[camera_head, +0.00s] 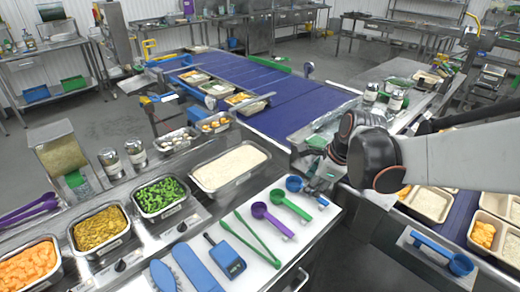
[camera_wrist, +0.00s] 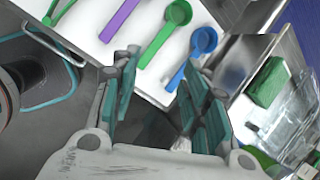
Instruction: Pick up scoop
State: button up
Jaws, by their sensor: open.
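A blue scoop (camera_head: 296,184) lies on a white board (camera_head: 262,245) near its far right corner. Beside it lie a green scoop (camera_head: 284,200) and a purple scoop (camera_head: 266,215). The same blue scoop (camera_wrist: 203,42), green scoop (camera_wrist: 178,14) and purple scoop (camera_wrist: 121,20) show at the top of the wrist view. My gripper (camera_wrist: 162,68) is open and empty, with the blue scoop's handle seen just beyond the gap between its fingers. In the head view my gripper is partly hidden by my arm, right of the blue scoop.
A metal pan of rice (camera_head: 262,154) stands behind the board. Green tongs (camera_head: 254,236) and a blue tool (camera_head: 226,258) lie on the board. A blue conveyor (camera_head: 245,80) runs behind.

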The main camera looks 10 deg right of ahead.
notch_tip(320, 180, down, 4)
jog(key=w+d+m, duration=0.1)
jog(key=w+m, duration=0.2)
jog(key=m, duration=0.2)
jog(key=b, duration=0.3)
send_over(294, 207)
jog(key=s+d, duration=0.2)
jog(key=shift+m+g+y, duration=0.3)
jog(key=shift+y, duration=0.1)
jog(key=f, duration=0.8)
jog(key=shift+w+a, duration=0.2)
jog(key=shift+b+x, duration=1.15)
jog(key=shift+x, duration=1.45)
jog(key=shift+s+a, duration=0.1)
jog(key=shift+s, duration=0.05)
jog(key=shift+f, duration=0.2)
jog(key=shift+c, duration=0.6)
grip_shut()
